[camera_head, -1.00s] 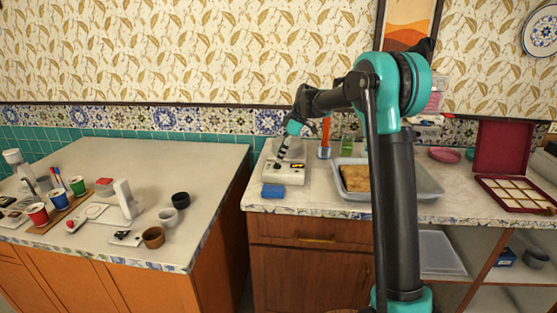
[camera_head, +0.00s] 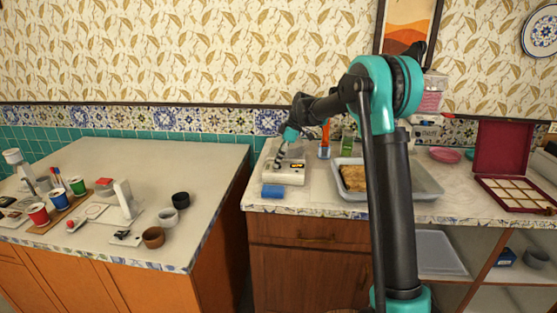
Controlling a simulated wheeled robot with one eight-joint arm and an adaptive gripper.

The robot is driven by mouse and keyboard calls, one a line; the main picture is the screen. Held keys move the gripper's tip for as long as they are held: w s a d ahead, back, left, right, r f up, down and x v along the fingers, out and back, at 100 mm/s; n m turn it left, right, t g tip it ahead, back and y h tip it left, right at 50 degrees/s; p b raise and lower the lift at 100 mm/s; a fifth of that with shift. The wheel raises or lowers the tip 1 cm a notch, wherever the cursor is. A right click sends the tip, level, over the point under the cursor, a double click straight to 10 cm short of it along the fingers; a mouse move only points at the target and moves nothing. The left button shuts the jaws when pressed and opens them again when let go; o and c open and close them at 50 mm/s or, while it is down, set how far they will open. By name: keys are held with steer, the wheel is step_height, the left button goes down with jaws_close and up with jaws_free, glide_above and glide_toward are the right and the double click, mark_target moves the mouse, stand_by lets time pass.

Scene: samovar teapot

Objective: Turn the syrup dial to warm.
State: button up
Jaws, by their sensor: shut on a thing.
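The syrup warmer (camera_head: 284,178) is a white, low box near the front left of the right counter. Its front panel carries a small dark display with an orange mark (camera_head: 297,167) on the right side. My gripper (camera_head: 278,162) reaches down over the left part of this panel. It is shut on the syrup dial, which is mostly hidden by the fingers. The dial's pointer and its markings are too small to read.
A blue sponge (camera_head: 273,191) lies in front of the warmer. An orange bottle (camera_head: 324,140) and a green bottle (camera_head: 347,139) stand behind to the right. A metal tray (camera_head: 425,185) with a brown slab is right of it. A gap separates the left counter (camera_head: 120,160).

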steer(key=shift+m, duration=0.3)
steer(key=m+t, duration=0.1)
steer(key=m, duration=0.3)
steer(key=shift+s+a+t+h, duration=0.1)
steer(key=shift+s+t+h, duration=0.05)
steer(key=shift+t+h, duration=0.2)
steer(key=m, duration=0.2)
steer(key=m+t+h, duration=0.1)
steer(key=m, duration=0.1)
steer(key=shift+s+a+m+t, duration=0.1)
steer(key=shift+m+t, duration=0.15)
steer(key=shift+m, duration=0.15)
steer(key=m, duration=0.2)
steer(key=m+t+h, duration=0.1)
steer(key=m, duration=0.1)
steer(key=shift+a+h, duration=0.1)
steer(key=shift+h, duration=0.15)
steer(key=shift+m+h, duration=0.7)
steer(key=shift+m, duration=1.4)
steer(key=o, duration=1.2)
steer(key=shift+c, duration=0.2)
